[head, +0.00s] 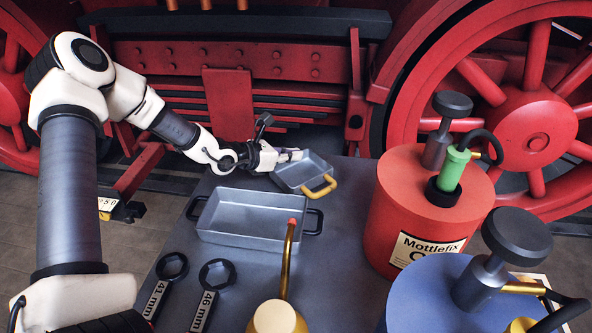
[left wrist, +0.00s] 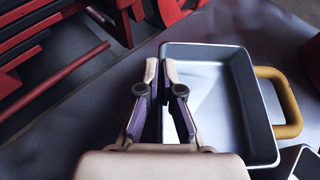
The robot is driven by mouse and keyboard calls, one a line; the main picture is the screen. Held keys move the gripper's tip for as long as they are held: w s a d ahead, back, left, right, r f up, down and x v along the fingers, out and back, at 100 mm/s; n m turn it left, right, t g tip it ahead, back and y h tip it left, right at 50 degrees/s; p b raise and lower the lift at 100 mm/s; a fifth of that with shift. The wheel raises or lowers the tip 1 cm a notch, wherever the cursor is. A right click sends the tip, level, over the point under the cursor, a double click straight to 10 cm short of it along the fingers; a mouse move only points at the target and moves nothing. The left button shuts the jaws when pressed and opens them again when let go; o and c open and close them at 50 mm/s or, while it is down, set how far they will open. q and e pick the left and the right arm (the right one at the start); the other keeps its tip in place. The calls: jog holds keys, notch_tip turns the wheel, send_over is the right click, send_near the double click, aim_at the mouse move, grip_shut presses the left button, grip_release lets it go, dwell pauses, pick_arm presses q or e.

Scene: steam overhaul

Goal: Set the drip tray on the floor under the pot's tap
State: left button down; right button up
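A small grey square tray (head: 299,174) with a yellow handle is at the far part of the dark table. In the left wrist view the tray (left wrist: 214,100) fills the right of the picture, handle to the right. My left gripper (head: 291,155) is at its far left side. In the left wrist view the fingers (left wrist: 161,72) are close together, one on each side of the tray's left wall, and look shut on it. I cannot tell whether the tray is clear of the table. A larger grey tray (head: 211,217) with black handles sits nearer. I see no pot tap clearly. My right gripper is out of view.
On the table (head: 240,180) are two dark wrenches (head: 160,285) (head: 210,285), a brass can (head: 277,318) with a long spout, a red drum (head: 390,210) and a blue drum (head: 405,295). Red locomotive frame and wheels (head: 530,120) stand behind. Grey floor shows at left.

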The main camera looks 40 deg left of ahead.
pick_arm(q)
jog(key=shift+f, duration=0.85)
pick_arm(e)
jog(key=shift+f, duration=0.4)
pick_arm(q)
jog(key=shift+f, duration=0.15)
jog(key=c, duration=1.3)
grip_release()
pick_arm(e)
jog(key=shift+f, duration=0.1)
